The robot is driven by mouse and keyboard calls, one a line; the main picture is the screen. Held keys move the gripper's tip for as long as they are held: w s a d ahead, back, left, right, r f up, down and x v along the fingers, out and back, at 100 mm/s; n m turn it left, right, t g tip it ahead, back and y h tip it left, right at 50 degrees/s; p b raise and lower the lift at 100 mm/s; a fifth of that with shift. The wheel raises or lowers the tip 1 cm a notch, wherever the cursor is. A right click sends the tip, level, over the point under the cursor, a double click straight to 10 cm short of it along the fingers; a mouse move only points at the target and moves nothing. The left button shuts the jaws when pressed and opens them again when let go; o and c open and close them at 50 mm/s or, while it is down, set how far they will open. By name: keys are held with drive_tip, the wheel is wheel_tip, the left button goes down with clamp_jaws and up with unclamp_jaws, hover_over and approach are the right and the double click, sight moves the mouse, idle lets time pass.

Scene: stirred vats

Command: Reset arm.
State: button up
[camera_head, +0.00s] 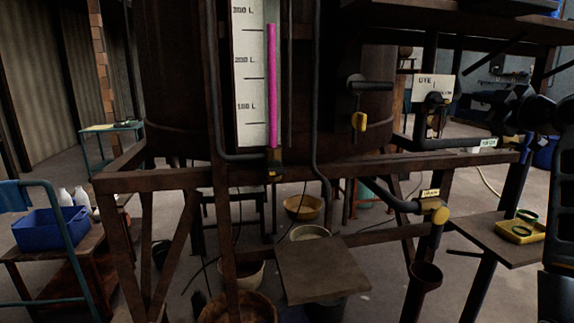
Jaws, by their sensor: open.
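My arm shows dark at the right edge of the head view, its upright part cut off by the frame. My gripper (484,109) is at its left end, pointing left and open, with nothing seen between the fingers. It appears just right of the white dye sign (430,86) and the dark valve (434,106) in front of that sign. I cannot tell the distance between them. The large brown vat (178,75) stands at the middle on a rusty frame (140,183). Its gauge (251,75) shows a magenta column reaching a little below the 300 L mark.
A yellow-handled drain valve (437,213) sits low on the frame above a dark cup (426,274). A yellow tray (518,231) lies on a side shelf at right. A blue crate (50,229) stands at left.

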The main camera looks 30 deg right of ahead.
drive_tip(key=w+a+f+m+p, duration=0.1)
drive_tip(key=w+a+f+m, duration=0.1)
drive_tip(key=a+f, duration=0.6)
drive_tip(key=w+a+f+m+p, duration=0.1)
drive_tip(key=w+a+f+m, duration=0.15)
drive_tip(key=a+f, duration=0.65)
drive_tip(key=s+a+f+m+g+y, duration=0.1)
drive_tip(key=s+a+f, duration=0.2)
drive_tip(key=a+f, duration=0.4)
drive_tip(key=s+a+f+m, duration=0.1)
drive_tip(key=s+a+f, duration=0.1)
drive_tip(key=a+f, duration=0.45)
drive_tip(key=s+a+f+y+p, duration=0.2)
drive_tip(key=s+a+f+p, duration=0.1)
drive_tip(key=s+a, duration=1.15)
drive_tip(key=s+a+r+y, duration=0.1)
drive_tip(key=s+a+r, duration=0.1)
drive_tip(key=s+a, duration=0.2)
drive_tip(key=s+a+r+y, duration=0.2)
drive_tip(key=s+a+r, duration=0.1)
drive_tip(key=s, duration=0.8)
drive_tip(key=shift+a+r+n+g+y+b, duration=0.3)
drive_tip(key=shift+a+n, duration=0.05)
drive_tip(key=shift+a, duration=0.4)
